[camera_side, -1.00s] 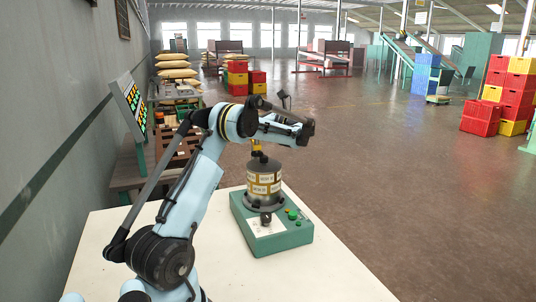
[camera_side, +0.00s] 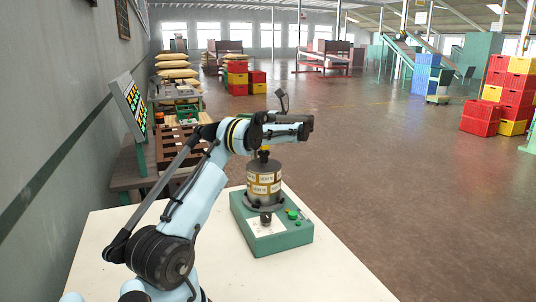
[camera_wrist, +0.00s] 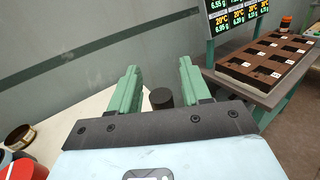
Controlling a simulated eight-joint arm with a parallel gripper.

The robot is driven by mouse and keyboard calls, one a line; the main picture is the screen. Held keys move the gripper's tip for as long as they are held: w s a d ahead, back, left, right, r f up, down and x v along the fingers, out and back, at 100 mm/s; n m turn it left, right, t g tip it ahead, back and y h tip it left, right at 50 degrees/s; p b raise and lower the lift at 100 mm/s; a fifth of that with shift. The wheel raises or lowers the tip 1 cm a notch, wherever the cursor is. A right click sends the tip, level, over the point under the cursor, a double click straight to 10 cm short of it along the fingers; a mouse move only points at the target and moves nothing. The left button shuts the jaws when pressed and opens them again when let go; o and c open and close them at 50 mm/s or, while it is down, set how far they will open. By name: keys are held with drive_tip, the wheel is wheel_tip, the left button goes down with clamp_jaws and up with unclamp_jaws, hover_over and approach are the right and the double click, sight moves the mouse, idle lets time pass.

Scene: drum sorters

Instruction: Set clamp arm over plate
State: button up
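A green machine base (camera_side: 270,238) stands on the white table, with green buttons and a white panel on its top. I cannot make out the clamp arm or the plate clearly; my arm covers the area just above the drum. My gripper (camera_wrist: 158,67) shows two green fingers spread apart in the wrist view. A dark round cylinder (camera_wrist: 161,98) shows between them, with gaps at its sides. The fingers are hard to see in the side view.
The white table (camera_side: 130,240) is clear around the base. In the wrist view, a brown ring (camera_wrist: 18,138) and a red part lie at lower left. A brown slotted tray (camera_wrist: 268,66) and a lit display (camera_wrist: 236,14) are at right. A wall runs along the left.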

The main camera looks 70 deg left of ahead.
drive_tip(key=shift+w, duration=0.1)
drive_tip(key=v, duration=0.5)
wheel_tip(320, 180, up, 7)
idle(0.3)
